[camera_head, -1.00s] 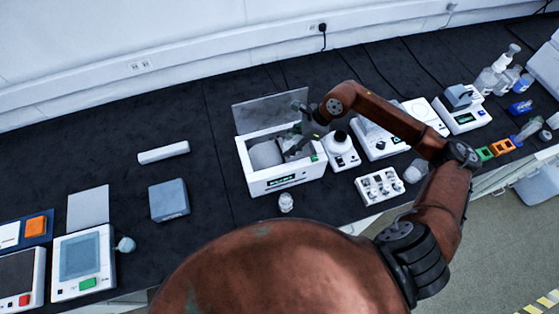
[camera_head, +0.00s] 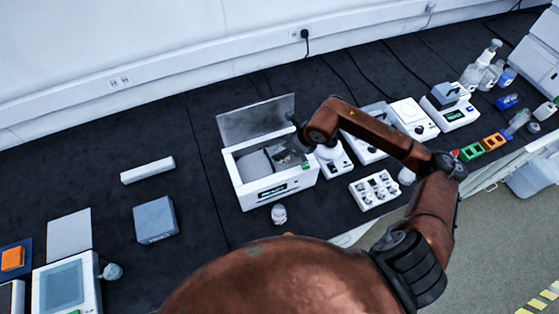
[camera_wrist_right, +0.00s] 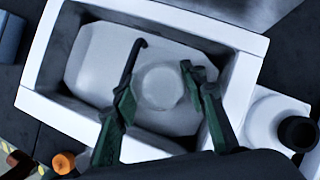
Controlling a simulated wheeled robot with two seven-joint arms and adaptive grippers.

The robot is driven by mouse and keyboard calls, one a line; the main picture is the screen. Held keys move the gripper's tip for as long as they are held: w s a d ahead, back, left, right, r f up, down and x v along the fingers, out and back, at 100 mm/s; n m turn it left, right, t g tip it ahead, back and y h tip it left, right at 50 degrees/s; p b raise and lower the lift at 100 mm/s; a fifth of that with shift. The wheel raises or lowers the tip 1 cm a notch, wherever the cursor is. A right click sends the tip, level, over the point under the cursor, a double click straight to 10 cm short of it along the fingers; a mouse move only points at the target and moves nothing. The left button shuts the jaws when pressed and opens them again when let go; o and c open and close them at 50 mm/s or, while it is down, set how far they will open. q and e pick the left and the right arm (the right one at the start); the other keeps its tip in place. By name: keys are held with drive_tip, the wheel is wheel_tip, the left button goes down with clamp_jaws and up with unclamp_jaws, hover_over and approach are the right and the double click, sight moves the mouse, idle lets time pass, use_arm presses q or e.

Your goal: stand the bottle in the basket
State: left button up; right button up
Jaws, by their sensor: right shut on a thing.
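A white box-shaped bath (camera_head: 245,190) with a raised grey lid (camera_head: 256,118) stands mid-table in the head view. My right gripper (camera_head: 288,155) reaches down into its opening. In the wrist view my right gripper's dark green fingers (camera_wrist_right: 160,75) stand on both sides of a pale, round, translucent bottle (camera_wrist_right: 158,86), seen from above and held over or inside the bath (camera_wrist_right: 60,112). A pale grey-white shape (camera_wrist_right: 98,58) fills much of the opening. I cannot clearly make out the basket's walls or whether the bottle touches its floor. My left gripper is not in view.
A small white-capped jar (camera_head: 279,213) stands in front of the bath. A white device with a dark top (camera_head: 332,158) stands close on its right, with a vial rack (camera_head: 375,189) nearby. A grey block (camera_head: 155,219) lies left. Dark table between them is free.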

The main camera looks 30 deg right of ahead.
wheel_tip(320, 180, down, 5)
drive_tip(key=shift+f+b, duration=0.15)
drive_tip(key=shift+b, duration=1.1)
drive_tip(key=shift+r, duration=0.2)
drive_tip(key=o, duration=1)
drive_tip(key=shift+f, duration=0.15)
drive_tip(key=shift+r, duration=0.25)
drive_tip(key=p+v, duration=0.1)
drive_tip(key=v, duration=1)
drive_tip(key=shift+s+d+r, duration=0.15)
drive_tip(key=shift+s+r, duration=0.05)
drive_tip(key=shift+r, duration=0.15)
